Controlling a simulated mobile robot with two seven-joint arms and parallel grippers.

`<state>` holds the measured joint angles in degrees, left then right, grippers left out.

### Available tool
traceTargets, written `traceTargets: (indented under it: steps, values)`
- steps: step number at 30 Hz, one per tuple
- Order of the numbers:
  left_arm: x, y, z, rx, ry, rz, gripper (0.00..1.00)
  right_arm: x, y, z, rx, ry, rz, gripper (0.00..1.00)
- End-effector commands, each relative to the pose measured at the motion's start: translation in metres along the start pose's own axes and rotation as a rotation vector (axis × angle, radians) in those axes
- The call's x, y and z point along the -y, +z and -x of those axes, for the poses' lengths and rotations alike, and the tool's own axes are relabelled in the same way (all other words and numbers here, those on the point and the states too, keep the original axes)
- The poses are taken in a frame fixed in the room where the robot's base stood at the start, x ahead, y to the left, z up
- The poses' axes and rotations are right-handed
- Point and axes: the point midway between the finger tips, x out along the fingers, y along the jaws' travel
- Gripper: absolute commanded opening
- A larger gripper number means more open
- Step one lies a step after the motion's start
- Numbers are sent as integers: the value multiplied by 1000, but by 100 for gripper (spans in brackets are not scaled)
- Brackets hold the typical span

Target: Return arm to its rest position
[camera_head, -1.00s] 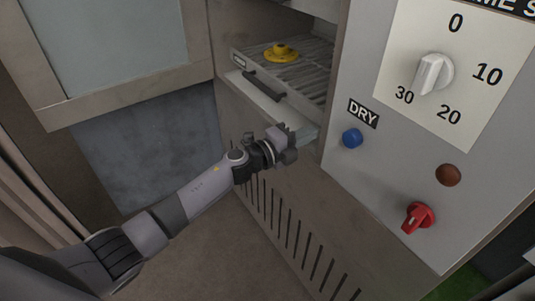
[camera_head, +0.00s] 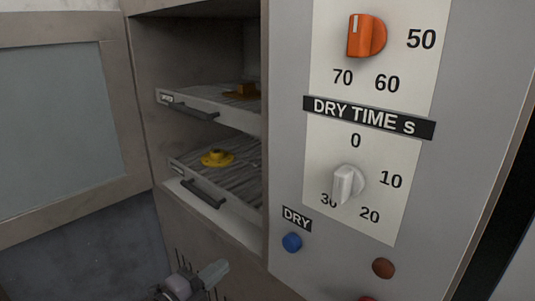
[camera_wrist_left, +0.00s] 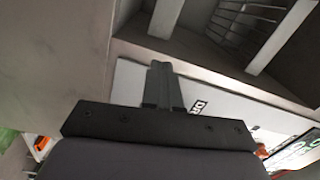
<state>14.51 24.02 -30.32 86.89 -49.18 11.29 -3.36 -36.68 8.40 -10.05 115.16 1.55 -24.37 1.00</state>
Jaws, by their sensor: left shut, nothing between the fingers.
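My left gripper (camera_head: 207,276) is at the bottom of the head view, below the open dryer cabinet. Its fingers are together with nothing between them. In the left wrist view the closed fingers (camera_wrist_left: 161,86) point toward the cabinet's underside and a pale panel, apart from any handle as far as I can tell. Most of the left arm is out of the head view. My right gripper is not in view.
The cabinet holds a lower rack (camera_head: 240,160) with a yellow part (camera_head: 217,158) and an upper tray (camera_head: 225,108) with an orange-brown part (camera_head: 242,90). The open door (camera_head: 60,110) stands left. The control panel with a white dial (camera_head: 347,184), orange dial (camera_head: 366,36) and blue button (camera_head: 292,242) is right.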

Motion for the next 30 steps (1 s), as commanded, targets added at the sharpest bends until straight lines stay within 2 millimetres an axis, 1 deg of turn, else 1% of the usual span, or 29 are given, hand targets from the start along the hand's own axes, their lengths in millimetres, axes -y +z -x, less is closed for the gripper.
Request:
traceTargets:
  steps: [1,5,8,11,12,18,21,25,27,30]
  values:
    - [-2,-7,10,36,-3,99,0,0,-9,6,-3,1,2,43]
    - [-17,-15,42,165,-10,378,0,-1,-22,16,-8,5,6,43]
    - [-31,-20,71,278,-4,590,0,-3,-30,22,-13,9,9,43]
    - [-47,-26,104,397,10,797,0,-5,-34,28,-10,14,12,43]
    - [-54,-30,119,446,17,879,0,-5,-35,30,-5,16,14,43]
    - [-83,-53,191,681,62,1233,0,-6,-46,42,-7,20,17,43]
    - [-91,-65,217,764,78,1354,0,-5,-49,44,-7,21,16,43]
    - [-98,-74,237,826,91,1442,0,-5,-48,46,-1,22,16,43]
    - [-100,-76,242,841,95,1461,0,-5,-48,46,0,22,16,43]
    - [-100,-76,242,842,95,1463,0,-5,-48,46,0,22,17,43]
